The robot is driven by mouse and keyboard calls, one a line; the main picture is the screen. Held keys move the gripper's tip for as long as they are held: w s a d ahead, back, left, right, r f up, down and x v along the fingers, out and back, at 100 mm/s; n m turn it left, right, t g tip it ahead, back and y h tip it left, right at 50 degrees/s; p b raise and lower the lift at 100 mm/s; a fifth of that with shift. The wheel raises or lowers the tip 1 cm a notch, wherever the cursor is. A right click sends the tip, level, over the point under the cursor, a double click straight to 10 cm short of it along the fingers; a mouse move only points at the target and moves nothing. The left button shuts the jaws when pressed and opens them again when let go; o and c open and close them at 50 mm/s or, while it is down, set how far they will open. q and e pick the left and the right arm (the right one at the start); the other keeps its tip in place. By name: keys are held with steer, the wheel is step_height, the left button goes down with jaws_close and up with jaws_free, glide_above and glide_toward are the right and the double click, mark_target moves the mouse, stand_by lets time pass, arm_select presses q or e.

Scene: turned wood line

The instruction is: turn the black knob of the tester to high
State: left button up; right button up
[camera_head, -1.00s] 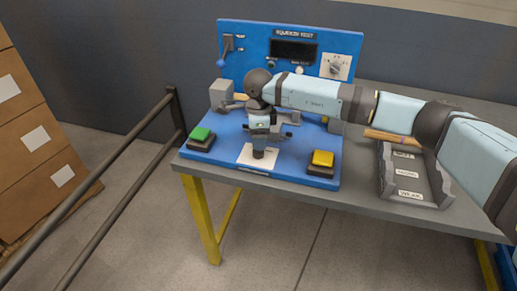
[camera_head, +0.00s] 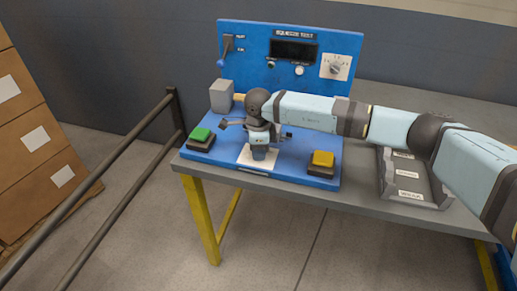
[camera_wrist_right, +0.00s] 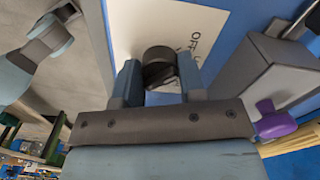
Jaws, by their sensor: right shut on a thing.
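The tester has a blue base (camera_head: 215,152) and an upright blue panel (camera_head: 255,50). A white dial plate (camera_head: 243,157) lies on the front of the base. In the right wrist view the black knob (camera_wrist_right: 158,57) stands on this plate, between the two fingertips of my right gripper (camera_wrist_right: 160,82), which is shut on it. "OFF" is printed on the plate beside the knob; the pointer's setting is hard to read. In the head view my right gripper (camera_head: 260,152) points down over the plate and hides the knob. My left gripper is not in view.
A green button (camera_head: 201,134) is left of the gripper, a yellow button (camera_head: 322,159) right. A grey block (camera_head: 221,96) stands behind. The panel has a lever (camera_head: 226,48), a display (camera_head: 294,50) and another dial (camera_head: 335,67). A labelled grey tray (camera_head: 410,185) is right.

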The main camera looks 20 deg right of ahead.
steer(key=shift+m, duration=0.4)
steer(key=m, duration=0.4)
steer(key=m+p, duration=0.1)
steer(key=m, duration=0.3)
steer(key=m+p, duration=0.1)
steer(key=m, duration=0.3)
steer(key=shift+r+m, duration=0.1)
steer(key=shift+m, duration=0.3)
steer(key=shift+m+p, duration=0.5)
steer(key=shift+m, duration=1.8)
steer(key=o, duration=0.9)
